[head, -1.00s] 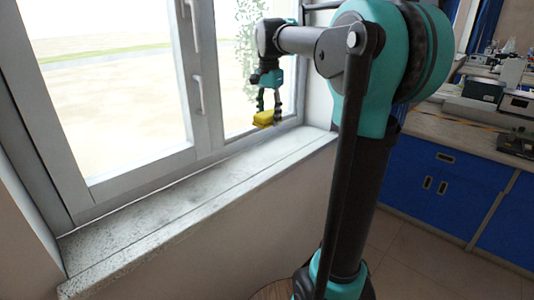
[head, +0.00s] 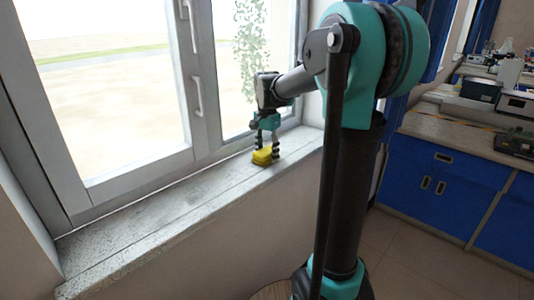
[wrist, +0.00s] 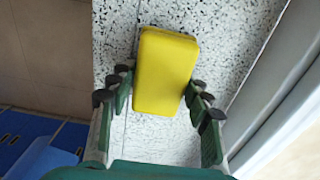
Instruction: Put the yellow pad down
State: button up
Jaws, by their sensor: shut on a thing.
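The yellow pad (head: 262,156) is a small block at the window sill (head: 150,205), near the sill's far right end in the head view. My gripper (head: 266,150) points down with its fingers on either side of the pad, shut on it. In the wrist view the yellow pad (wrist: 165,70) lies lengthwise between the dark fingertips of my gripper (wrist: 160,100), over the speckled stone of the sill (wrist: 225,50). The pad looks at or very near the sill surface; I cannot tell whether it touches.
The window frame (head: 205,90) stands along the back of the sill. The sill to the left of the pad is bare. Blue cabinets (head: 440,185) with a counter (head: 450,130) carrying instruments stand at the right, apart from the sill.

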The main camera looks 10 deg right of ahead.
aim_at(267, 150)
jog(key=shift+f, duration=0.1)
jog(key=o, duration=1.2)
notch_tip(267, 150, up, 12)
jog(key=shift+r, duration=0.2)
